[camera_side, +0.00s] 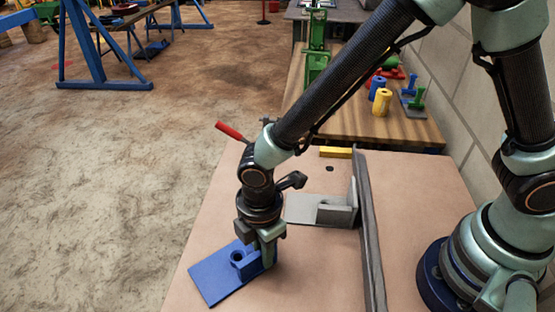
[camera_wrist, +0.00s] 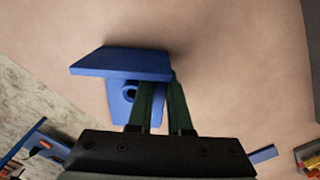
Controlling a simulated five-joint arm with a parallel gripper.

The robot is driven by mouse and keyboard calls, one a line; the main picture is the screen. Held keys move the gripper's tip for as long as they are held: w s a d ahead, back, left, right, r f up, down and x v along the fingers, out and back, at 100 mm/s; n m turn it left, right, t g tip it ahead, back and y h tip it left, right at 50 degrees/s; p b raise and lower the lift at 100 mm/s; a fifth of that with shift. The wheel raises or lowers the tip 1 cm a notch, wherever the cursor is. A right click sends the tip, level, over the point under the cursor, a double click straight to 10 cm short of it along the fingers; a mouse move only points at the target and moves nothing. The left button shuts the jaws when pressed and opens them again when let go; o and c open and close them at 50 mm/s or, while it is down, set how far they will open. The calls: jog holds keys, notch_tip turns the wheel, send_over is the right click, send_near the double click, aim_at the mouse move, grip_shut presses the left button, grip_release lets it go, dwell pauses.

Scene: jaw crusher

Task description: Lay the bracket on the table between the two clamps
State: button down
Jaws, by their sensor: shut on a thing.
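A blue bracket (camera_side: 222,274), a flat plate with a raised block with a hole, is at the front left of the tan table (camera_side: 310,275). My gripper (camera_side: 268,258) is shut on the bracket's right end, pointing down. In the wrist view the bracket (camera_wrist: 120,62) shows between and beyond the fingers (camera_wrist: 160,105). I cannot tell whether it touches the table. A red-handled lever (camera_side: 230,131) at the table's back left looks like part of a clamp; its base is hidden behind my arm. I cannot make out a second clamp for sure.
A grey angled piece (camera_side: 337,214) lies behind the gripper, against a long dark upright rail (camera_side: 369,235). A yellow block (camera_side: 335,152) is at the back edge. A wooden bench (camera_side: 400,128) beyond holds several coloured parts. Bare table lies between bracket and rail.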

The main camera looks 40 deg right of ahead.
jog(key=c, duration=0.8)
grip_release()
jog(key=shift+f, duration=0.1)
jog(key=shift+c, duration=0.2)
notch_tip(320, 180, up, 11)
jog(key=shift+r, duration=0.1)
jog(key=d+r+m+t, duration=0.2)
jog(key=d+r+m, duration=0.2)
jog(key=d+m, duration=0.2)
jog(key=d+r+m+t, duration=0.1)
jog(key=d+r+m, duration=0.3)
jog(key=d, duration=0.7)
jog(key=w+d+r+m+t, duration=0.1)
jog(key=d+r+m+t, duration=0.1)
jog(key=d+m, duration=0.6)
jog(key=shift+d+r+t, duration=0.3)
jog(key=shift+d+r, duration=0.35)
jog(key=shift+r, duration=0.25)
